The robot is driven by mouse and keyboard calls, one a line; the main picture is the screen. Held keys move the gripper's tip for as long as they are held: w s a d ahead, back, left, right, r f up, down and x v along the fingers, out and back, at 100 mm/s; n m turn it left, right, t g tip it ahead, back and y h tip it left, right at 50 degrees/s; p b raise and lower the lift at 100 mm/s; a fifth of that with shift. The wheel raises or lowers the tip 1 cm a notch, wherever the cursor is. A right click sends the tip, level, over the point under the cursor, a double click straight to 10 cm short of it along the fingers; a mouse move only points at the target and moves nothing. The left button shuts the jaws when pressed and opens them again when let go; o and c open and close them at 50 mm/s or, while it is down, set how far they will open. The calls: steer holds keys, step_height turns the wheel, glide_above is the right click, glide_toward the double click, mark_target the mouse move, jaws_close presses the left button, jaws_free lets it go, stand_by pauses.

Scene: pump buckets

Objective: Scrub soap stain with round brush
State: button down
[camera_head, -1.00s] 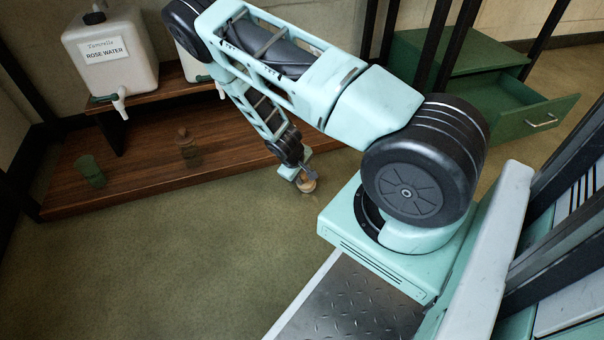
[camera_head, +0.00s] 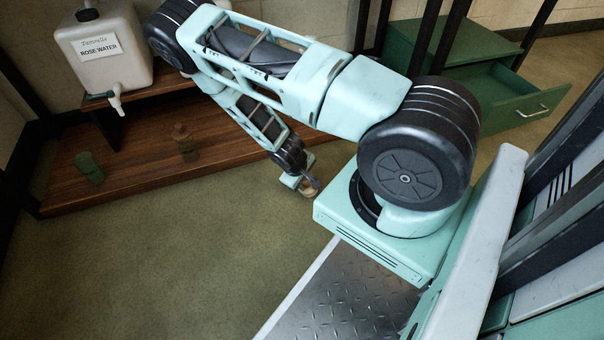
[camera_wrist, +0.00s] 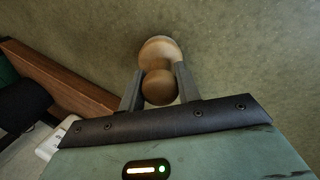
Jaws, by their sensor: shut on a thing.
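The round brush (camera_wrist: 160,86) has a tan wooden body with a rounded knob. In the wrist view my gripper (camera_wrist: 159,88) is shut on its knob, one finger on each side. The wider base of the brush lies beyond the fingers, and its underside is hidden. In the head view my gripper (camera_head: 308,188) points down near the floor, with a small part of the brush (camera_head: 309,192) showing at its tip. I cannot tell whether the brush touches the floor. I see no clear soap stain on the green-brown floor.
A wooden platform (camera_head: 130,185) stands at the left with a green cup (camera_head: 88,168) and a brown object (camera_head: 183,143) on it. A rose water dispenser (camera_head: 105,55) stands on a shelf. A green cabinet (camera_head: 490,95) has its drawer open. Floor (camera_head: 170,265) in front is clear.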

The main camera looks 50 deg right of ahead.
steer(key=shift+s+a, duration=0.5)
steer(key=shift+s, duration=0.3)
steer(key=shift+s+a+p, duration=0.5)
steer(key=shift+s+p, duration=0.05)
steer(key=shift+s, duration=0.3)
steer(key=shift+s+a+p, duration=0.5)
steer(key=shift+s+p, duration=0.05)
steer(key=shift+s, duration=0.25)
steer(key=shift+f, duration=0.1)
steer(key=shift+w, duration=0.1)
steer(key=shift+w+d+p, duration=0.2)
steer(key=shift+w+d, duration=0.5)
steer(key=shift+w, duration=0.4)
steer(key=shift+w+d+p, duration=0.2)
steer(key=shift+w+d, duration=0.45)
steer(key=shift+w, duration=0.4)
steer(key=shift+w+d+p, duration=0.2)
steer(key=shift+w+d, duration=0.5)
steer(key=shift+w, duration=0.4)
steer(key=shift+w+d, duration=0.5)
steer(key=shift+w, duration=0.3)
steer(key=shift+w+d, duration=0.45)
steer(key=shift+w, duration=0.35)
step_height(320, 180, up, 6)
steer(key=p, duration=0.5)
